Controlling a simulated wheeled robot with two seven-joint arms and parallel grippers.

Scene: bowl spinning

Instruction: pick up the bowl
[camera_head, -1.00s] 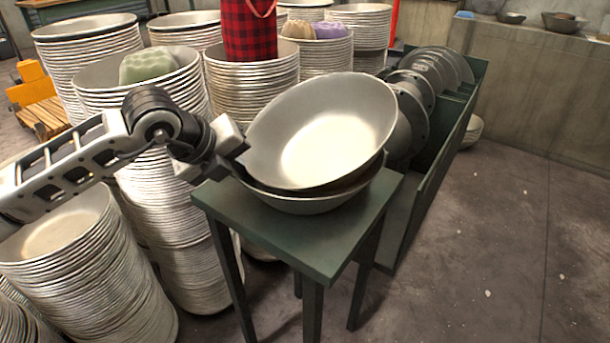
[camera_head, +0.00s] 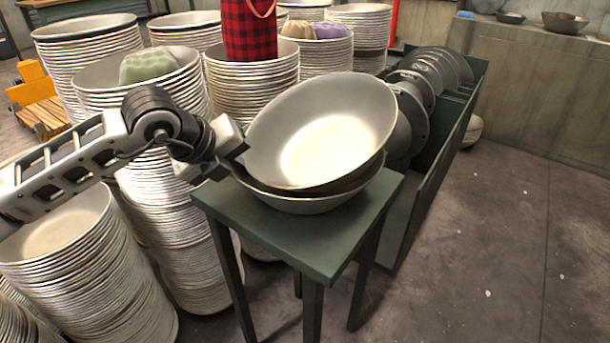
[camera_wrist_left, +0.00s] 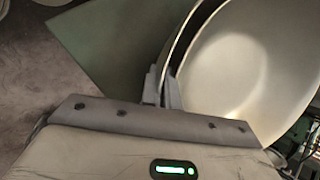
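A large grey-white bowl (camera_head: 335,130) is tilted up, its inside facing me, above another bowl (camera_head: 310,204) that sits on a small green table (camera_head: 330,240). The tilted bowl's lower edge overlaps the lower bowl; whether they touch is hard to tell. My left gripper (camera_head: 240,156) is at the left rim of the tilted bowl. In the left wrist view the fingers (camera_wrist_left: 163,88) are close together with the bowl's rim (camera_wrist_left: 178,55) between them, so the gripper is shut on it. My right gripper is not in view.
Tall stacks of bowls (camera_head: 70,270) crowd the left and back. A red plaid container (camera_head: 249,30) stands on one stack. A green machine (camera_head: 440,150) with metal discs is right behind the table. The floor (camera_head: 500,250) at the right is clear.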

